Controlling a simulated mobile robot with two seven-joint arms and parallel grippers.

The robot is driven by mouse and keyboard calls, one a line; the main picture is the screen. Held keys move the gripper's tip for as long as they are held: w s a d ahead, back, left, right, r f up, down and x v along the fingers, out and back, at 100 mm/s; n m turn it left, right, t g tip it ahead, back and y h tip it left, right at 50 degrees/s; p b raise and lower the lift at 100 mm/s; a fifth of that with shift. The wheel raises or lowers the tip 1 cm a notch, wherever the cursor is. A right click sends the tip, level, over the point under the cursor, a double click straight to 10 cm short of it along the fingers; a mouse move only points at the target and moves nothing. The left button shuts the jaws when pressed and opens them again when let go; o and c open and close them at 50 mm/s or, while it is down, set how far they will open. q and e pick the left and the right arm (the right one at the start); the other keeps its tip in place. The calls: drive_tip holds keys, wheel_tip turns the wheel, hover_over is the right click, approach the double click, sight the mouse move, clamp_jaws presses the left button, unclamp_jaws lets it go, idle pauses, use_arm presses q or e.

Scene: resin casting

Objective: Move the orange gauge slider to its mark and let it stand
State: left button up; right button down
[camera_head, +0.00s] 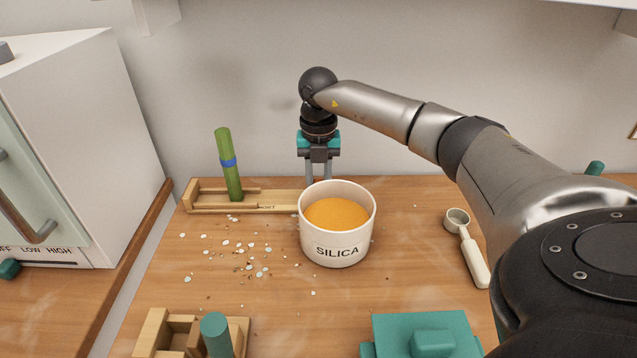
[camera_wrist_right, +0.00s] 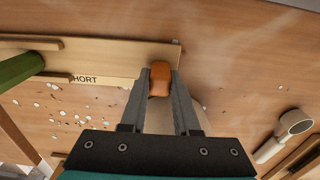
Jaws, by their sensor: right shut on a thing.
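The wooden gauge (camera_head: 275,197) lies along the back of the counter. It also shows in the right wrist view (camera_wrist_right: 110,52), where "HORT" is readable on its strip. The orange slider (camera_wrist_right: 159,80) is at the gauge's end away from the green stick, past the lettering. My right gripper (camera_head: 319,180) points down behind the silica tub, its fingers shut on the slider's two sides. In the head view the tub hides the slider and fingertips. A green stick (camera_head: 229,165) with a blue band stands tilted in the gauge's left part. My left gripper is not in view.
The white SILICA tub (camera_head: 337,245) of orange grains stands just in front of the gauge. Pale spilled beads (camera_head: 245,250) lie to its left. A scoop (camera_head: 467,247) lies right. A teal block (camera_head: 425,335) and wooden holder (camera_head: 150,335) are in front; a white cabinet (camera_head: 80,140) stands left.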

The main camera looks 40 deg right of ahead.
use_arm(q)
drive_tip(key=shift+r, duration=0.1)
use_arm(e)
drive_tip(key=shift+w+a, duration=0.1)
idle(0.7)
drive_tip(key=w+a, duration=0.1)
drive_tip(key=w+a+p, duration=0.1)
drive_tip(key=shift+a+r+p, duration=0.15)
drive_tip(key=shift+a+p, duration=0.15)
drive_tip(key=w+a, duration=0.2)
drive_tip(key=shift+w+a+p, duration=0.2)
drive_tip(key=shift+a+p, duration=0.1)
drive_tip(key=shift+a, duration=0.05)
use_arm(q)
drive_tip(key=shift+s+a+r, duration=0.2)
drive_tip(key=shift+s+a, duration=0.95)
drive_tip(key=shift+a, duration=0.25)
use_arm(e)
drive_tip(key=shift+w+a, duration=0.35)
drive_tip(key=c, duration=0.6)
unclamp_jaws()
drive_tip(key=shift+c, duration=0.2)
drive_tip(key=shift+s+d+f, duration=0.15)
drive_tip(key=shift+f, duration=0.05)
